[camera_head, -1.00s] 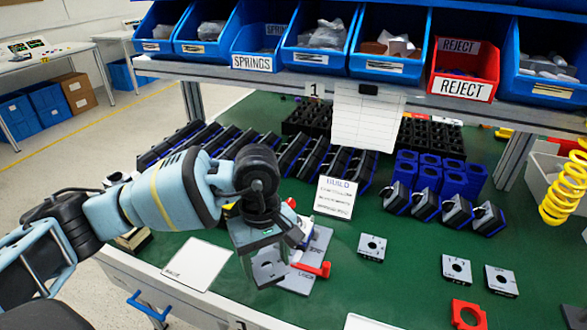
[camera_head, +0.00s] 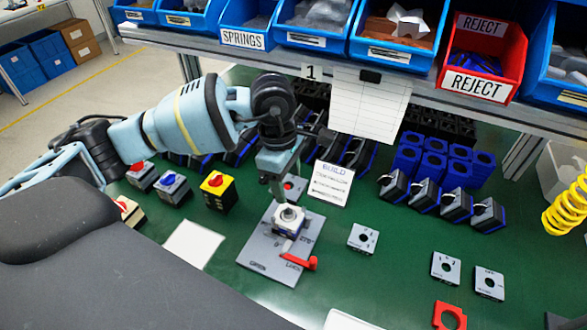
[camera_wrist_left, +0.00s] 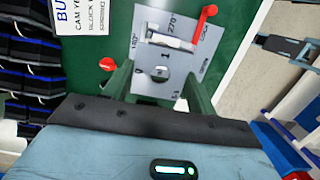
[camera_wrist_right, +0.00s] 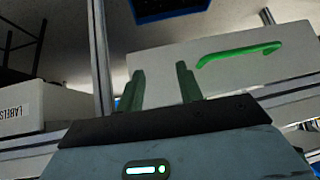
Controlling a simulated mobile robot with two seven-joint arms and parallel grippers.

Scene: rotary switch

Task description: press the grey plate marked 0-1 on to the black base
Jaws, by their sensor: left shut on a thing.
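My left gripper (camera_head: 287,205) points down over the grey fixture board (camera_head: 256,252), shut on a grey plate (camera_wrist_left: 161,76). In the left wrist view the plate lies between the two fingers, with a "1" and a round centre hole showing. In the head view the plate (camera_head: 288,220) sits at the middle of the board. The black base under it is mostly hidden, so I cannot tell whether the plate is fully seated. A clamp with a red handle (camera_head: 300,262) is beside it. My right gripper (camera_wrist_right: 162,86) is open and empty, facing a pale drawer front.
Loose grey plates (camera_head: 363,238) lie to the right of the board, with a red plate (camera_head: 449,316) nearer the front. Finished switches (camera_head: 217,190) stand at left. A white card (camera_head: 194,244) lies left of the board. A build sign (camera_head: 331,182) stands behind.

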